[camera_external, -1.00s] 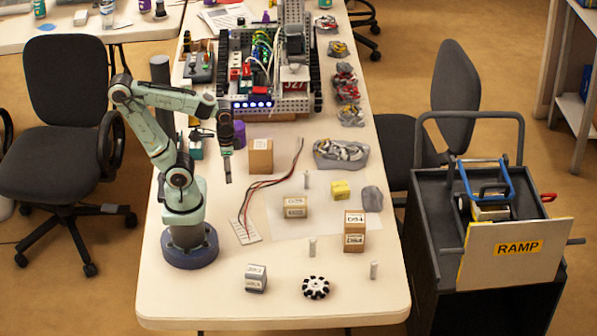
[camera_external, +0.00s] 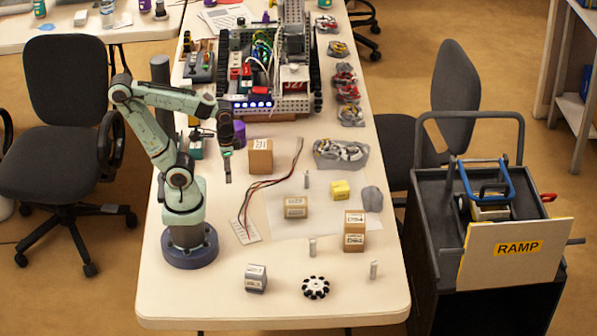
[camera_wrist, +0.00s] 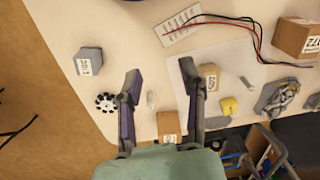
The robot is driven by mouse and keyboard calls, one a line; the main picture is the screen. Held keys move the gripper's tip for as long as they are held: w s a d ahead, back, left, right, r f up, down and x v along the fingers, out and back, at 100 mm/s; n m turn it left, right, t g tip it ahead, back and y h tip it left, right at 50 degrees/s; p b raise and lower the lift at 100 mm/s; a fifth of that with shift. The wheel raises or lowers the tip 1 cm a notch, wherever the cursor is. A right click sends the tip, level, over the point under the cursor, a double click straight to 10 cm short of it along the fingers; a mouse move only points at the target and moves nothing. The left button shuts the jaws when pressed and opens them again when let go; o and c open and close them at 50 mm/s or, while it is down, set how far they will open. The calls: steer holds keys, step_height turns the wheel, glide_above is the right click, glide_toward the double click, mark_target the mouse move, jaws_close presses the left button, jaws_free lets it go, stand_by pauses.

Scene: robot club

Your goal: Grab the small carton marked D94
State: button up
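A tan carton (camera_external: 354,231) stands on the right side of the table; its white labels look like D94 but are blurred. In the wrist view it seems to be the carton (camera_wrist: 168,124) low between my fingers. A shorter tan carton (camera_external: 295,208), also in the wrist view (camera_wrist: 208,77), and a grey carton (camera_external: 256,279), also in the wrist view (camera_wrist: 88,62), carry unclear labels. A larger tan box (camera_external: 260,157) stands farther back. My gripper (camera_external: 228,167) hangs above the table, left of these cartons and apart from them. Its fingers (camera_wrist: 160,72) are open and empty.
Near the tan carton are white cylinders (camera_external: 312,247), a black-and-white wheel (camera_external: 316,288), a yellow block (camera_external: 341,190) and a grey lump (camera_external: 372,199). Wires on a white board (camera_external: 247,230) lie near my base. A wheeled robot (camera_external: 270,75) stands at the back.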

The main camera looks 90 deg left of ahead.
steer(key=o, duration=1)
steer(key=shift+o, duration=0.2)
steer(key=w+r+m+t, duration=0.15)
steer(key=w+r, duration=0.25)
steer(key=w, duration=0.4)
steer(key=w+r+t, duration=0.2)
steer(key=w+r, duration=0.2)
steer(key=w, duration=0.3)
steer(key=g, duration=0.1)
glide_above(355, 218)
steer(key=s+d+x, duration=0.1)
steer(key=s+x, duration=0.1)
steer(key=x, duration=0.9)
step_height(355, 218, down, 17)
steer(key=shift+r+m+g+h, duration=0.1)
steer(key=shift+m+g+h, duration=0.3)
steer(key=shift+g, duration=0.75)
